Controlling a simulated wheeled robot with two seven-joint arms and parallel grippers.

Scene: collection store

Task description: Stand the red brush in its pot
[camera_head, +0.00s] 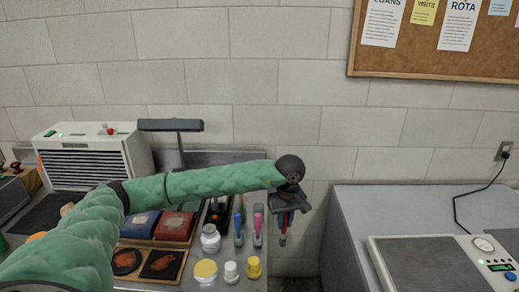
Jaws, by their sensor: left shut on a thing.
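My left gripper (284,218) is at the end of the green-sleeved arm that reaches across the picture. It is shut on a slim red thing, seemingly the red brush (283,239), whose lower part shows below the fingers. It hangs roughly upright beside the right edge of the table, seemingly over the gap. The rest of it is hidden by the fingers. I cannot tell which pot belongs to the red brush. My right gripper is not in view.
Red and blue boxes lie under my arm. A grey cabinet (350,240) bounds the gap on the right.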

